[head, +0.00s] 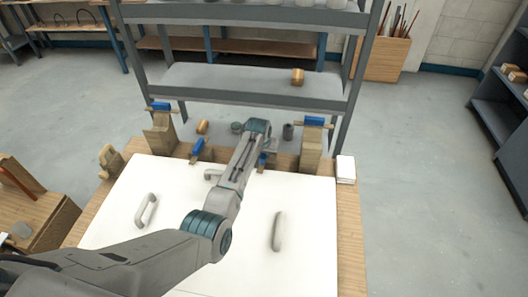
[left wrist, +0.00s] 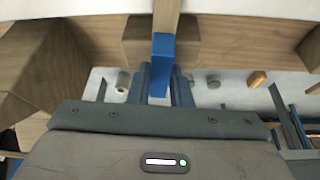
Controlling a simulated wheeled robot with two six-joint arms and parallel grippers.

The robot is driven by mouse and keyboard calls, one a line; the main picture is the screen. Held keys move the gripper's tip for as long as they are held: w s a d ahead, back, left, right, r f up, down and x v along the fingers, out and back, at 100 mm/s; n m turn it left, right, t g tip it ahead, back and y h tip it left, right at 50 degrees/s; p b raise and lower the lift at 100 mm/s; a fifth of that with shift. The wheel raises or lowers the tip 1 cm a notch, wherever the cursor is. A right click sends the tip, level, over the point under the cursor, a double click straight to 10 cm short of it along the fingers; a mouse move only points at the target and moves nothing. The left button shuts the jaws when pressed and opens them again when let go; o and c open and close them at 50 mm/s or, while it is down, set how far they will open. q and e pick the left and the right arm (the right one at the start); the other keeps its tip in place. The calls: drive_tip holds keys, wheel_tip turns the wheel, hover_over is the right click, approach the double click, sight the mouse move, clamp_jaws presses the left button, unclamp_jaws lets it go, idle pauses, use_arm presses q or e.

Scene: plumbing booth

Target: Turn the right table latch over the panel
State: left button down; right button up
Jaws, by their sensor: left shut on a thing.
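The right table latch has a blue handle (head: 262,160), partly hidden behind my left arm in the head view. In the left wrist view its blue handle (left wrist: 162,48) stands between the fingers of my left gripper (left wrist: 161,84), which is shut on it. The latch's wooden bar (left wrist: 167,14) runs from the handle across the edge of the white panel (left wrist: 75,10). The white panel (head: 180,245) lies on the wooden table. The left table latch (head: 197,148), also blue-handled, is at the panel's far edge. My left gripper's fingertips are hidden in the head view.
Wooden blocks with blue clamps stand at the table's far left (head: 160,130) and far right (head: 312,148). Pale handles (head: 279,232) rise from the panel. A white box (head: 345,169) sits at the right edge. A grey shelf (head: 225,95) stands behind the table.

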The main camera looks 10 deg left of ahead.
use_arm(q)
drive_tip(key=c, duration=1.3)
unclamp_jaws()
drive_tip(key=b+v, duration=0.1)
drive_tip(key=v, duration=0.9)
drive_tip(key=shift+s+r+b, duration=0.1)
drive_tip(key=shift+r+b, duration=0.3)
